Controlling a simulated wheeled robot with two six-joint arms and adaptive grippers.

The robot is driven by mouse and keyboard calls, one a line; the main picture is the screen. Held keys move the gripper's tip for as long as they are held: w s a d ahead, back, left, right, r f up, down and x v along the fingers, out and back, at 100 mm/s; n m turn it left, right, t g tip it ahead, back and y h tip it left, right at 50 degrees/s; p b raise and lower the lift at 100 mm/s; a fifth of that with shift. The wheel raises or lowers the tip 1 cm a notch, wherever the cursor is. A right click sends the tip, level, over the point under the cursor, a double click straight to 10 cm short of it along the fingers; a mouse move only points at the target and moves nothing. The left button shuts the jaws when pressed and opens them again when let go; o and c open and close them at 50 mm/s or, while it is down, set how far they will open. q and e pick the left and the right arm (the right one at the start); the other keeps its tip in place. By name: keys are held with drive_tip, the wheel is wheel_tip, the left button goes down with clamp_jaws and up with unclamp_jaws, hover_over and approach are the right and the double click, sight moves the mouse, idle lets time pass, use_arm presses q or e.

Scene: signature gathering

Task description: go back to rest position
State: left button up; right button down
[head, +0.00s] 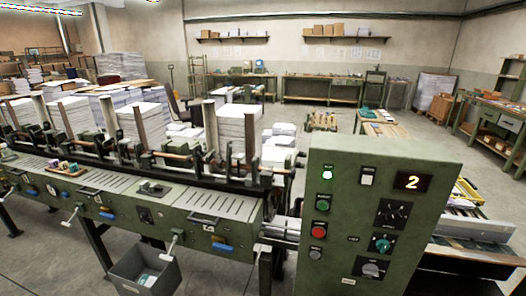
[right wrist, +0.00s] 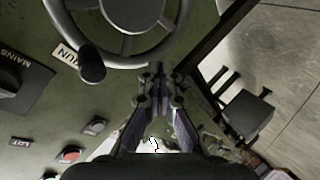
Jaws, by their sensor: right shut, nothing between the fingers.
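My right gripper (right wrist: 157,78) shows only in the right wrist view. Its two fingers are together at the tips, with nothing between them. The tips are just below the rim of a dark handwheel (right wrist: 170,42) on a green panel. I cannot tell whether they touch it. The wheel's black knob (right wrist: 91,66) is left of the fingertips. Neither gripper shows in the head view, and my left gripper is in no view.
The green control cabinet (head: 335,200) with a lit "2" display (head: 412,182) stands near, right of centre. The long green gathering machine (head: 215,205) with paper stacks runs left. A grey bin (head: 128,270) is under it. Open floor (head: 335,118) lies behind.

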drive_tip(key=s+d+f+m+g, duration=0.2)
drive_tip(key=s+f+m+g, duration=0.15)
drive_tip(key=s+f, duration=0.8)
drive_tip(key=s+d+f+m+g, duration=0.1)
drive_tip(key=s+f+m+g, duration=0.2)
drive_tip(key=s, duration=1)
drive_tip(key=s+d+f+m+g+h, duration=0.1)
drive_tip(key=s+f+m+g, duration=0.2)
drive_tip(key=s+f, duration=0.6)
drive_tip(key=s+g, duration=0.2)
drive_tip(key=s, duration=0.3)
drive_tip(key=shift+s+d+f+g, duration=0.2)
drive_tip(key=shift+f+g, duration=0.1)
drive_tip(key=shift+g, duration=0.05)
